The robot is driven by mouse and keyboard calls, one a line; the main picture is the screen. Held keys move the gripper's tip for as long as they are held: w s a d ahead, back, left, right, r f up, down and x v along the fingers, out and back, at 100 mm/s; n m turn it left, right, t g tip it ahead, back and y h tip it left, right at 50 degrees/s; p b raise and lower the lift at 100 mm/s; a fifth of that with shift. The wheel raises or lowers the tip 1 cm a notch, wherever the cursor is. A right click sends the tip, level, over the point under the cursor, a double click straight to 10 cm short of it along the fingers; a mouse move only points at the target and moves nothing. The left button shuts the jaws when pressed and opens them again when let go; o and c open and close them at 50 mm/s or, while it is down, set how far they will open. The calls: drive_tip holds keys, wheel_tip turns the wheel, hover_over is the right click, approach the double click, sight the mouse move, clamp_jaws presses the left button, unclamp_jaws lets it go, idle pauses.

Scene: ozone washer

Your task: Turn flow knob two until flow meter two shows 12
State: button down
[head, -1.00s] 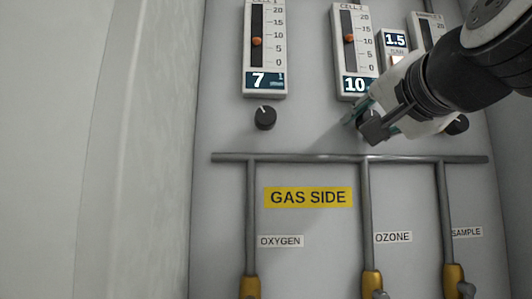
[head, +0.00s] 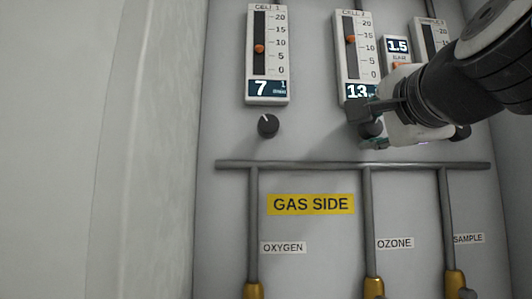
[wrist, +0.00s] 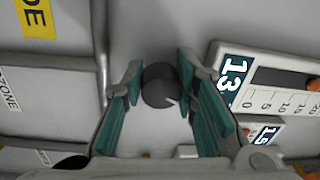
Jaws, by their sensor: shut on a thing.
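Flow meter two (head: 355,45), labelled CELL 2, has an orange float and its display reads 13. The display also reads 13 in the wrist view (wrist: 229,81). Flow knob two (head: 369,129) is a dark round knob below that meter, partly hidden by my gripper in the head view. In the wrist view the knob (wrist: 158,84) sits between my gripper's two teal-padded fingers (wrist: 160,88), with a light mark on its face. My gripper (head: 368,126) is shut on the knob, its fingers on opposite sides.
The CELL 1 meter (head: 267,52) reads 7, with its knob (head: 268,125) below. A small display (head: 397,46) reads 1.5 beside the SAMPLE meter (head: 431,38). A grey pipe (head: 300,165) crosses under the knobs. The panel around the yellow GAS SIDE sign (head: 311,204) is clear.

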drive_tip(key=c, duration=1.2)
unclamp_jaws()
drive_tip(key=shift+c, duration=0.2)
drive_tip(key=shift+s, duration=0.1)
drive_tip(key=s, duration=1.1)
drive_tip(key=shift+s+f, duration=0.3)
drive_tip(key=shift+s, duration=0.1)
drive_tip(key=shift+f, duration=0.1)
